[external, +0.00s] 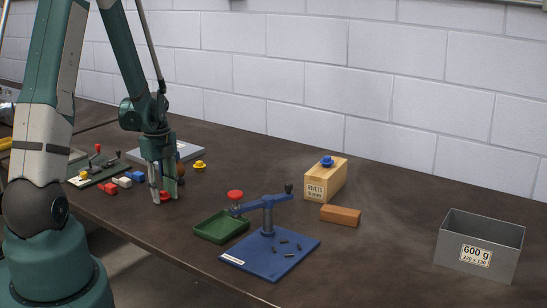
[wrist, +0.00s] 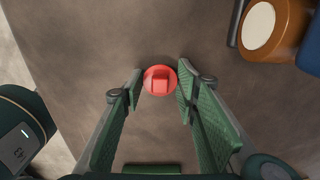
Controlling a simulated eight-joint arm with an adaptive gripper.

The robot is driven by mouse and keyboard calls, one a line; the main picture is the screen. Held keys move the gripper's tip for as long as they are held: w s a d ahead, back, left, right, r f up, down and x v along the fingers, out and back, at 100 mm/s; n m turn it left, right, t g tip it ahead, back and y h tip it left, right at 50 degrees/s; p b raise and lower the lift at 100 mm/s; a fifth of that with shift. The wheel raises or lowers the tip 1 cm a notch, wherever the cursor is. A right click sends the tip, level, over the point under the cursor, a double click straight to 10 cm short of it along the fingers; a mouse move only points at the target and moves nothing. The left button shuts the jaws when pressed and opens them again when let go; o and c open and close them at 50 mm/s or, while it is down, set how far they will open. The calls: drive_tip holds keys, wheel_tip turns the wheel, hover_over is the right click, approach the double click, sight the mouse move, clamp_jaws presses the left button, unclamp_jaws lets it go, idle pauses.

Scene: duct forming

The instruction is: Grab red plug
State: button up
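The red plug (wrist: 160,81) lies on the dark table, a round red disc with a square knob on top. In the external view the red plug (external: 164,196) shows low between and just beside my fingertips. My gripper (external: 162,198) points down at the table near its front edge. In the wrist view my gripper (wrist: 158,90) is open, its green pads on either side of the plug, with the right pad very close to or touching the plug's edge.
An orange-brown cylindrical thing with a pale end (wrist: 262,25) is at the upper right of the wrist view. A yellow plug (external: 199,166), a green tray (external: 221,227), a blue press (external: 268,245), a wooden box (external: 325,183), a brick (external: 340,215) and a grey bin (external: 478,248) stand rightward.

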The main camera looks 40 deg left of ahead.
sight(163, 191)
drive_tip(key=shift+c, duration=1)
drive_tip(key=shift+r, duration=0.15)
drive_tip(key=shift+r+p, duration=0.45)
drive_tip(key=shift+r, duration=4.4)
